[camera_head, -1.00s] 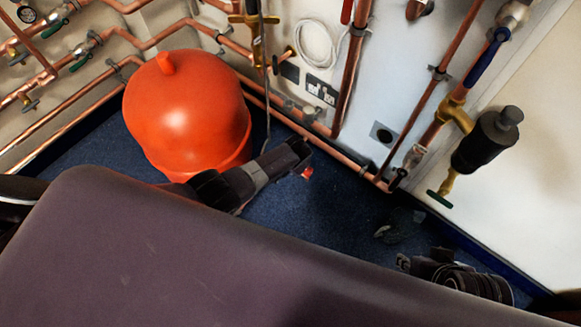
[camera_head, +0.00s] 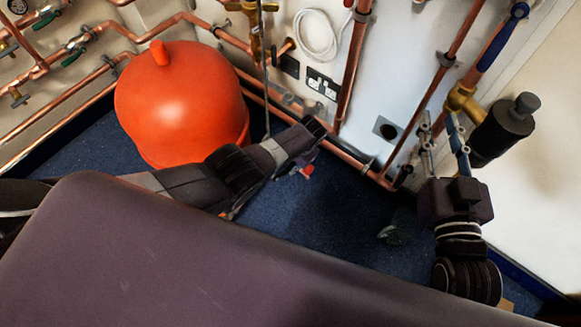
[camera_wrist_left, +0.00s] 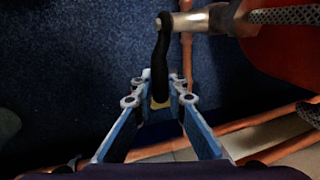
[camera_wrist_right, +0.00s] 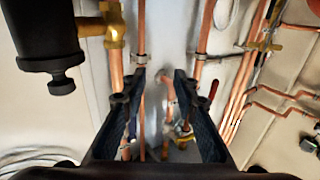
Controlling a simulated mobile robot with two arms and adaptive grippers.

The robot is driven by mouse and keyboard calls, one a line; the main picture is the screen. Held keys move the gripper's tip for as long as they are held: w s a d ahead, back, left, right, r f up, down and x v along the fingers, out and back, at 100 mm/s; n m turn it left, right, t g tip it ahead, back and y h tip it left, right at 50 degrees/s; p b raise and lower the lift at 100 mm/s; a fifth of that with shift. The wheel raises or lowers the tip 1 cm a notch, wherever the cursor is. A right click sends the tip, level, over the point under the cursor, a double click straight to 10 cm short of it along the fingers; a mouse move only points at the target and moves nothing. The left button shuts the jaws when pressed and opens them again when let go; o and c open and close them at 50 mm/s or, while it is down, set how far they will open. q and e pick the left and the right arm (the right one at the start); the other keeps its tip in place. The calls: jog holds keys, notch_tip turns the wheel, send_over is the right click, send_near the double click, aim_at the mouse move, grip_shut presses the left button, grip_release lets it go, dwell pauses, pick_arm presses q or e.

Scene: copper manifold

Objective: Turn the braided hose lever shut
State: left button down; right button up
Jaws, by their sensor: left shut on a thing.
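My left gripper (camera_wrist_left: 159,98) is shut on a black curved lever (camera_wrist_left: 162,62), which passes between its fingertips. The lever's far end joins a silver fitting (camera_wrist_left: 195,22); a braided hose (camera_wrist_left: 285,15) shows at the top right, beside a red surface. In the head view my left gripper (camera_head: 303,158) is low beside the orange vessel (camera_head: 185,105); its fingertips and the lever are hard to make out. My right gripper (camera_head: 442,140) is raised at the right, open and empty, near a brass valve (camera_head: 463,100). It also shows open in the right wrist view (camera_wrist_right: 155,92).
Copper pipes (camera_head: 350,75) run along the wall, with a socket plate (camera_head: 322,84) behind. A black cylinder (camera_head: 500,130) hangs close right of my right gripper. A blue lever (camera_head: 503,38) sits above it. Blue carpet (camera_head: 335,210) between the arms is mostly clear.

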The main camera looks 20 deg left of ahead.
pick_arm(q)
jog(key=shift+f, duration=0.1)
pick_arm(e)
jog(key=shift+s+a+r+t+y, duration=0.15)
jog(key=shift+r+t, duration=0.35)
jog(key=shift+r, duration=0.5)
jog(key=shift+a+r+t+y, duration=0.1)
jog(key=shift+r+t+y, duration=0.3)
jog(key=shift+r, duration=0.6)
pick_arm(q)
jog(key=c, duration=2.3)
grip_release()
jog(key=o, duration=0.4)
jog(key=shift+f, duration=0.15)
jog(key=shift+c, duration=0.2)
pick_arm(e)
jog(key=shift+f, duration=0.1)
pick_arm(q)
jog(key=v, duration=1.2)
jog(key=shift+w, duration=0.25)
jog(key=shift+d, duration=0.1)
